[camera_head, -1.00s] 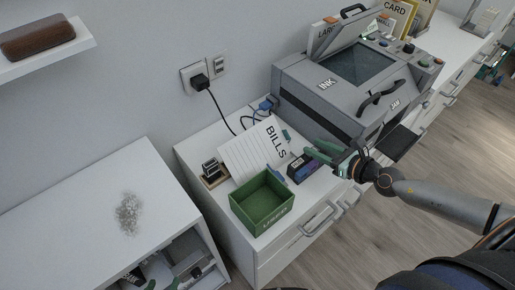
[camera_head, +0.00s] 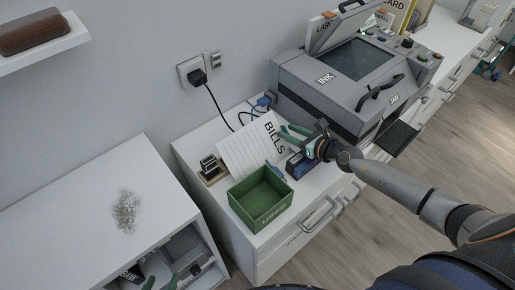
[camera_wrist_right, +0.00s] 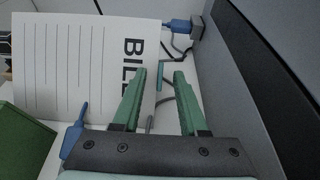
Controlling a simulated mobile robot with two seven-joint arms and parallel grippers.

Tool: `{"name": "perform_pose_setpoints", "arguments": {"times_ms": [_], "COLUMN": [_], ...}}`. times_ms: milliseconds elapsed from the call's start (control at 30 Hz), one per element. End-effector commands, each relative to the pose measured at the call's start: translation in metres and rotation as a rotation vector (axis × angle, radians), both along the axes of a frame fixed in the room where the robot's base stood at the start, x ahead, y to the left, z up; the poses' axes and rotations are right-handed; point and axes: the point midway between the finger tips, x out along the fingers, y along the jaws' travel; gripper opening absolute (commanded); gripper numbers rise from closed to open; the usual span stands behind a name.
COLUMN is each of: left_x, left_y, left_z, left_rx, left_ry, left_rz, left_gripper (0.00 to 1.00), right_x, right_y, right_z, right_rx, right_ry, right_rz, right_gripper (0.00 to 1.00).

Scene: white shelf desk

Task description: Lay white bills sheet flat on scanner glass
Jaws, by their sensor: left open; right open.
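The white bills sheet (camera_head: 243,150), marked BILLS with ruled lines, is on the white cabinet behind the green box; it also shows in the right wrist view (camera_wrist_right: 70,65). My right gripper (camera_head: 284,134) is open and empty at the sheet's right edge. In the wrist view its fingers (camera_wrist_right: 160,75) point at that edge, the left finger overlapping it; contact is unclear. The scanner glass (camera_head: 358,60) is a dark, bare panel on the grey machine, its lid (camera_head: 338,30) raised. My left gripper (camera_head: 163,281) is open at the bottom left, partly cut off.
The green box (camera_head: 261,197) stands in front of the sheet. Stamps (camera_head: 209,168) stand left of the sheet. A blue-plugged cable (camera_head: 262,102) runs behind it. The grey machine (camera_head: 330,90) stands close on the right.

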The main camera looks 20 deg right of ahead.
Motion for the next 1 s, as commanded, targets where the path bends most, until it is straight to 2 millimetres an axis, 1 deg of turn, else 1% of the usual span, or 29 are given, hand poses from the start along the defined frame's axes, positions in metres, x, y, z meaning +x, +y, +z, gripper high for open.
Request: {"name": "perform_pose_setpoints", "arguments": {"times_ms": [233, 600, 1000], "left_x": [0.0016, 0.001, 0.0008], "left_y": [-0.0012, 0.0016, 0.0025], "left_z": [0.0016, -0.0007, -0.0012], "left_rx": [-0.002, 0.003, 0.004], "left_ry": [-0.002, 0.003, 0.002], "left_rz": [-0.001, 0.002, 0.004], "left_gripper": [0.64, 0.64, 0.64], "right_x": [0.0012, 0.001, 0.001], "right_y": [0.0005, 0.0003, 0.0003], "right_z": [-0.0001, 0.0, 0.0], "right_rx": [0.0, 0.0, -0.001], "right_ry": [0.0, 0.0, 0.0], "right_rz": [0.0, 0.0, 0.0], "right_gripper": [0.42, 0.01, 0.0]}}
